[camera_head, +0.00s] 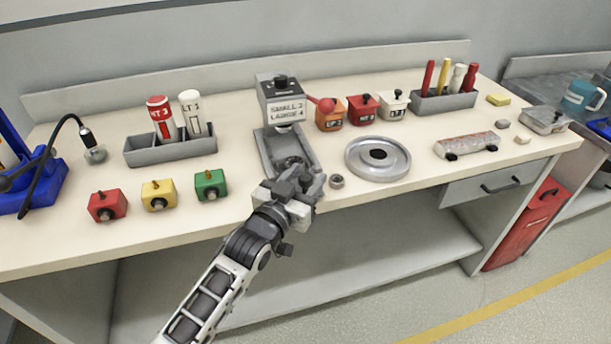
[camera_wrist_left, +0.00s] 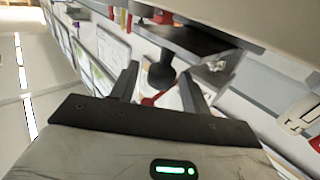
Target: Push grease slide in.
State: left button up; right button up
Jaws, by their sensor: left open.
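A grey grease station (camera_head: 283,105) with a label reading "SMALL 2 LARGE 4" and a black top knob stands at the middle of the bench. Its grey base tray (camera_head: 268,150) runs toward the front edge. I cannot make out the slide as a separate part, as my gripper covers the tray's front end. My left gripper (camera_head: 300,182) is at that front end, coming in from the front. In the left wrist view, the open fingers (camera_wrist_left: 160,92) stand either side of a dark knob (camera_wrist_left: 160,72); contact is unclear. My right gripper is not in view.
A round grey plate (camera_head: 378,172) and a small ring (camera_head: 337,181) lie right of the gripper. Red (camera_head: 107,205), yellow (camera_head: 158,195) and green (camera_head: 210,185) blocks stand left. A grey holder (camera_head: 150,152) with bottles stands behind them. The bench's front strip left of the gripper is clear.

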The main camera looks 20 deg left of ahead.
pick_arm(q)
jog(key=shift+w, duration=0.25)
grip_shut()
jog(key=shift+w+a, duration=0.5)
jog(key=shift+w, duration=0.25)
jog(key=shift+w+a, duration=0.45)
jog(key=shift+w, duration=0.25)
grip_release()
jog(key=shift+s, duration=0.1)
jog(key=s+a+b, duration=0.1)
jog(key=s+a, duration=0.2)
jog(key=s, duration=1.2)
jog(key=shift+s, duration=0.25)
